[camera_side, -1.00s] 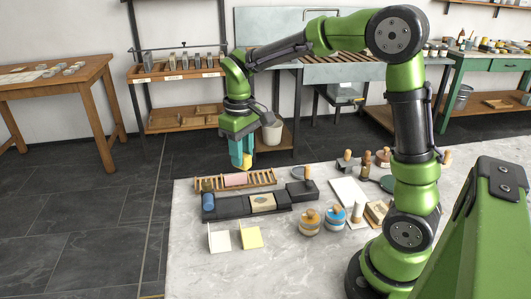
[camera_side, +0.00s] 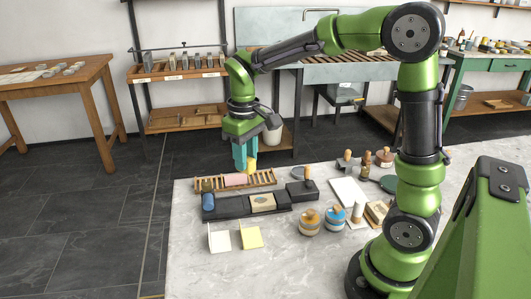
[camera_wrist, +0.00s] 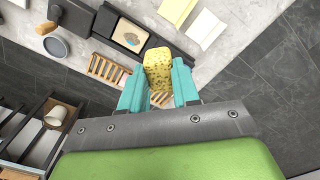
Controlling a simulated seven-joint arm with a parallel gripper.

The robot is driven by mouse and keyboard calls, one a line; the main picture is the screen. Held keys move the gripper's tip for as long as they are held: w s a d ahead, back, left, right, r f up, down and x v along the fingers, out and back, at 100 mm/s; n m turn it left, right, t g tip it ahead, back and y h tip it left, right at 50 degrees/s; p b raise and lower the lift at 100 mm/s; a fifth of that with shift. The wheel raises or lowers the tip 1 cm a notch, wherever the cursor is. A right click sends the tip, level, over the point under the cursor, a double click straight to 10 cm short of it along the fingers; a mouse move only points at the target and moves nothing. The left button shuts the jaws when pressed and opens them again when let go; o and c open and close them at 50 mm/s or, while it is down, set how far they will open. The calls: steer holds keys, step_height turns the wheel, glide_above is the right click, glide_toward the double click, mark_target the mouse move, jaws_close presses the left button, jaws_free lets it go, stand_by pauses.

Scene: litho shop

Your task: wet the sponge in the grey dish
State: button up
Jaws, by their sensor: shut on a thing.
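The yellow, speckled sponge (camera_wrist: 158,68) is between the teal fingers of my gripper (camera_wrist: 158,88) in the wrist view. My gripper is shut on it. In the side view, the sponge (camera_side: 252,166) shows partly behind the fingers of my gripper (camera_side: 245,163), above the far edge of the table, over the slatted wooden rack. The grey dish (camera_wrist: 56,46) is round and shallow and lies to the upper left in the wrist view. In the side view, the dish (camera_side: 298,174) is right of my gripper, partly hidden behind a dark block with a handle. I cannot tell whether it holds water.
The slatted rack (camera_side: 208,185) bears a pink roll. In front of it is a dark tray (camera_side: 232,207) with a stone. A dark block (camera_side: 303,190) stands by the dish.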

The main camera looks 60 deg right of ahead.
steer(key=s+d+f+m, duration=0.1)
steer(key=d+f+m, duration=0.35)
steer(key=d, duration=0.85)
steer(key=s+d+f+m, duration=0.1)
steer(key=d+f+m, duration=0.35)
steer(key=d, duration=0.95)
steer(key=shift+w+a+f, duration=0.1)
steer(key=shift+f, duration=1.45)
steer(key=shift+w+a+f, duration=0.1)
steer(key=shift+f, duration=1.4)
steer(key=shift+f, duration=0.6)
step_height(320, 180, up, 7)
